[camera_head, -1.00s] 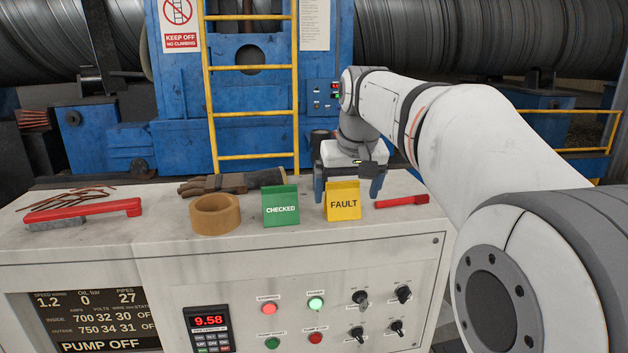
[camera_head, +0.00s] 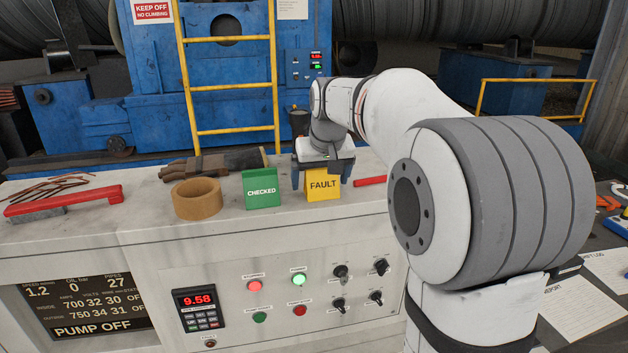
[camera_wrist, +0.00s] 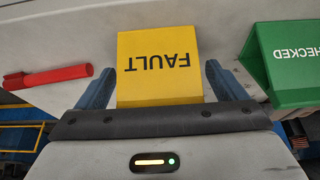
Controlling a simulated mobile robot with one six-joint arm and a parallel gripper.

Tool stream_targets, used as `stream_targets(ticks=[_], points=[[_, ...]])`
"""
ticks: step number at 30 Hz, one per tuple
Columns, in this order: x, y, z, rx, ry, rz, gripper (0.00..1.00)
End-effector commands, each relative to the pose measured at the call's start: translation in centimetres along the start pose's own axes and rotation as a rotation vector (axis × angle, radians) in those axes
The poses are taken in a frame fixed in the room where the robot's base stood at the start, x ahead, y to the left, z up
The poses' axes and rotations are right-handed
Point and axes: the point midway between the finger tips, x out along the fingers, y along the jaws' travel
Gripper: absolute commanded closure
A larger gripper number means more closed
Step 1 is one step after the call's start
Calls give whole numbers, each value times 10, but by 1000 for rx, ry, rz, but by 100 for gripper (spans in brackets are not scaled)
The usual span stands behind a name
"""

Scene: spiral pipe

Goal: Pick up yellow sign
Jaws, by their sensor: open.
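The yellow sign (camera_head: 323,185) reads FAULT and stands on the top of the control console, near its front edge. My gripper (camera_head: 322,180) is open and lowered over it, with one blue finger on each side. In the wrist view the yellow sign (camera_wrist: 159,68) appears upside down between the two fingers of my gripper (camera_wrist: 160,82). A narrow gap shows on the right side there; the left finger is very close to the sign, and I cannot tell whether it touches.
A green CHECKED sign (camera_head: 260,190) stands just left of the yellow one, and close to a finger in the wrist view (camera_wrist: 285,62). A red marker (camera_head: 370,181) lies to the right. A tape roll (camera_head: 197,199), gloves (camera_head: 213,163) and a red-handled tool (camera_head: 64,203) lie farther left.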

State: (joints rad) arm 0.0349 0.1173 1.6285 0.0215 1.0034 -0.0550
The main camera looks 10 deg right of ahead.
Motion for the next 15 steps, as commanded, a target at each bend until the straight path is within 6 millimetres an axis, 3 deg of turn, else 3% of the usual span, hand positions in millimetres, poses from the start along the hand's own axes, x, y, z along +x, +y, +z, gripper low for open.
stream_targets(ticks=[2, 15], points=[[0, 0, 0, 0, 0, 0, 10], [0, 1, 0, 1, 0, 1, 46]])
